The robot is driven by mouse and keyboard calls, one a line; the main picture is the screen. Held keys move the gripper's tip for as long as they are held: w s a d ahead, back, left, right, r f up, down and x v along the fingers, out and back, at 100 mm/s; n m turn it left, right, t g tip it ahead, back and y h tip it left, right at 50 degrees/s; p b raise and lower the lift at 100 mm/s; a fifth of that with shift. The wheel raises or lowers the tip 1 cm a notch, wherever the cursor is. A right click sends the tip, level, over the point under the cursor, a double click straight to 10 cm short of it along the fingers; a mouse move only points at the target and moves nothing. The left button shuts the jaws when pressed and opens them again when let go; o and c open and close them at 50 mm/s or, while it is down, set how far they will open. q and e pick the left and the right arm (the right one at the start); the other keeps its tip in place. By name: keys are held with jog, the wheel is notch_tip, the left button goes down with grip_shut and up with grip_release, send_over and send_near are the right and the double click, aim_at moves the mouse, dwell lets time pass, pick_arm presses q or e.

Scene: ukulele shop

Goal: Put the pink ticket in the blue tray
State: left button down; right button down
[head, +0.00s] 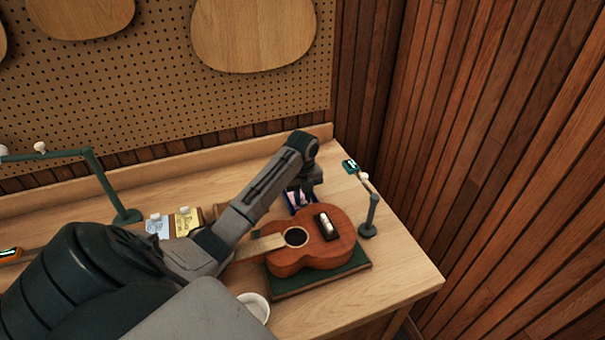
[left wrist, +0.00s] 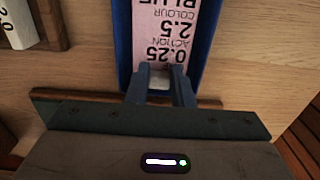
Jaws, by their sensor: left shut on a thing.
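The pink ticket (left wrist: 165,35), printed with black text and numbers, shows in the left wrist view between the walls of the blue tray (left wrist: 124,45). My left gripper (left wrist: 161,82) is shut on a small pale part at the ticket's near end. I cannot tell whether the ticket touches the tray's floor. In the head view my left gripper (head: 304,188) is over the blue tray (head: 290,208), behind the ukulele, and hides much of the tray and ticket. My right gripper is not in view.
A brown ukulele (head: 340,245) lies on a green mat (head: 335,276) in front of the tray. A green post (head: 369,216) stands at right. Blue and yellow cards (head: 187,222) stand left of my arm. A white bowl (head: 257,307) is near the front.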

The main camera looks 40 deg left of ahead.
pick_arm(q)
jog(key=shift+p, duration=0.45)
dwell(0.6)
jog(key=c, duration=0.9)
grip_release()
notch_tip(320, 180, up, 5)
jog(key=p, duration=0.5)
notch_tip(320, 180, up, 2)
jog(key=shift+r+p, duration=0.1)
jog(key=shift+p, duration=0.25)
